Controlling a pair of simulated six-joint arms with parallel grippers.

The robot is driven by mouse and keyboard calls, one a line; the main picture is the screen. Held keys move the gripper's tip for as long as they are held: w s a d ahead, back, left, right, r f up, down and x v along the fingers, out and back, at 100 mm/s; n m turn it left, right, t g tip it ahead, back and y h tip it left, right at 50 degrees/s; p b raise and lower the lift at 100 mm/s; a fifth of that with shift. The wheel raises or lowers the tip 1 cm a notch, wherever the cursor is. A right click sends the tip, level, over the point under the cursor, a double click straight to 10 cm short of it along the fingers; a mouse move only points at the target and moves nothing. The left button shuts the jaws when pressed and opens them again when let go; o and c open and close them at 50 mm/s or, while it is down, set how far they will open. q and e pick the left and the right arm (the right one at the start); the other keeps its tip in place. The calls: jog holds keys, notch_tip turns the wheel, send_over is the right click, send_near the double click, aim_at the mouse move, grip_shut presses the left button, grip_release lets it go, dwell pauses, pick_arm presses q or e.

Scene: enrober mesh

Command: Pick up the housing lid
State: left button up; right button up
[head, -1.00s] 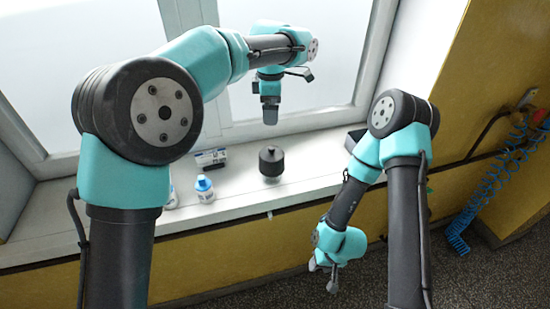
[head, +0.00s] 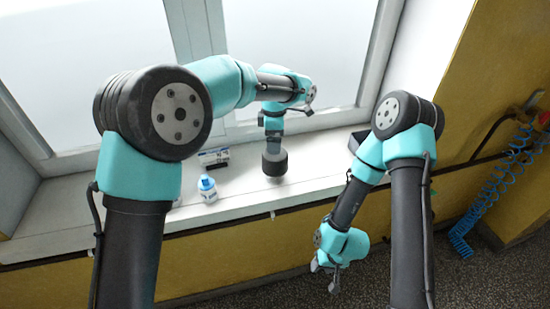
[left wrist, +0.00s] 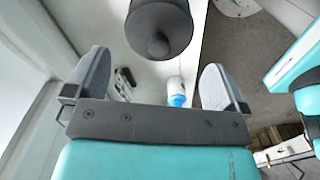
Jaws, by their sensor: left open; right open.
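The housing lid (head: 274,164) is a dark round piece with a small knob, standing on the white windowsill. In the left wrist view the lid (left wrist: 158,30) shows at the top with its knob facing the camera, beyond the fingertips. My left gripper (head: 273,145) is open, pointing down just above the lid and hiding its top in the head view. In the left wrist view the gripper's two fingers (left wrist: 153,80) are wide apart with nothing between them. My right gripper (head: 326,276) is open and empty, low in front of the sill.
A white bottle with a blue cap (head: 207,188) stands left of the lid on the windowsill (head: 240,202). A small black-and-white box (head: 214,157) lies behind it. A dark tray (head: 356,139) sits to the right. The window is behind; blue coiled hose (head: 487,200) hangs at far right.

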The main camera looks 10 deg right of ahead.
aim_at(275, 157)
pick_arm(q)
jog(key=shift+f, duration=0.95)
jog(key=shift+f, duration=2.6)
jog(key=c, duration=0.6)
